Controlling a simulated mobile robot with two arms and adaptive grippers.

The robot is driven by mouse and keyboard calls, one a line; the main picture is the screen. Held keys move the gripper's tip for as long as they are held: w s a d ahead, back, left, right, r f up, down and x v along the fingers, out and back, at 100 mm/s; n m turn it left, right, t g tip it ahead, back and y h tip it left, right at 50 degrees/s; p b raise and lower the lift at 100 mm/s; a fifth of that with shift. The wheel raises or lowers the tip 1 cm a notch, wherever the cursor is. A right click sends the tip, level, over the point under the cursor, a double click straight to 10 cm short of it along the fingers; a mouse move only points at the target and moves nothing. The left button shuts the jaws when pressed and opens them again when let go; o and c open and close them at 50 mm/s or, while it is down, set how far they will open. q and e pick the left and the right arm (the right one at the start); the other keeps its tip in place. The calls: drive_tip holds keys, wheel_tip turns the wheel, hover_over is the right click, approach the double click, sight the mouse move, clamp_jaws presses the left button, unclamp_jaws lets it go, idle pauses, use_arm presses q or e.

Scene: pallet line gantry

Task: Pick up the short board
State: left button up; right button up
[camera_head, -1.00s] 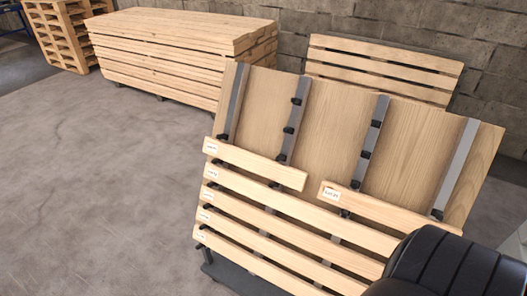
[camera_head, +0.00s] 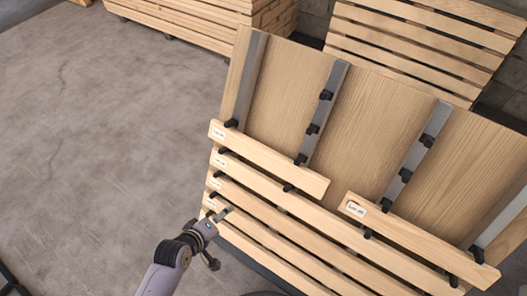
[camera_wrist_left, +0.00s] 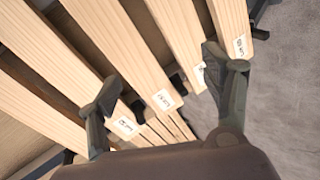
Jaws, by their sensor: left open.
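Two shorter boards share the top row of the slanted rack. The left one (camera_head: 270,160) looks the shorter, with a white label at its left end. The right one (camera_head: 420,239) has its label at its left end too. Both rest on black hooks. My left gripper (camera_head: 223,214) is open and empty at the left ends of the lower long boards, below the left short board. In the left wrist view its spread fingers (camera_wrist_left: 162,78) frame several labelled board ends; I cannot tell which board each is, or whether a finger touches one. My right gripper is out of view.
The rack's wooden back panel (camera_head: 285,92) carries grey metal rails (camera_head: 322,110) with black hooks. Several long boards (camera_head: 300,222) lie below the short ones. Board stacks (camera_head: 190,22) and a slatted pallet (camera_head: 415,45) stand behind. Concrete floor (camera_head: 90,130) at left is clear.

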use_arm(q)
drive_tip(key=w+d+r+n+t+h, duration=0.1)
drive_tip(key=w+d+r+h, duration=0.15)
drive_tip(key=r, duration=0.95)
drive_tip(key=n+t+p, duration=0.1)
drive_tip(key=n+p, duration=0.1)
approach(262, 158)
drive_tip(key=shift+h, duration=0.25)
drive_tip(key=x, duration=0.4)
drive_tip(key=shift+d+f, duration=0.1)
drive_tip(key=shift+f, duration=0.45)
drive_tip(key=shift+w+d+f, duration=0.25)
drive_tip(key=shift+w, duration=0.1)
drive_tip(key=shift+w+d, duration=0.1)
drive_tip(key=shift+w, duration=0.15)
drive_tip(key=shift+w+r+p+x, duration=0.1)
drive_tip(key=shift+p+x, duration=0.1)
drive_tip(key=shift+x, duration=0.95)
drive_tip(key=shift+w+r+p+x, duration=0.1)
drive_tip(key=shift+p+x, duration=0.1)
drive_tip(key=shift+x, duration=1)
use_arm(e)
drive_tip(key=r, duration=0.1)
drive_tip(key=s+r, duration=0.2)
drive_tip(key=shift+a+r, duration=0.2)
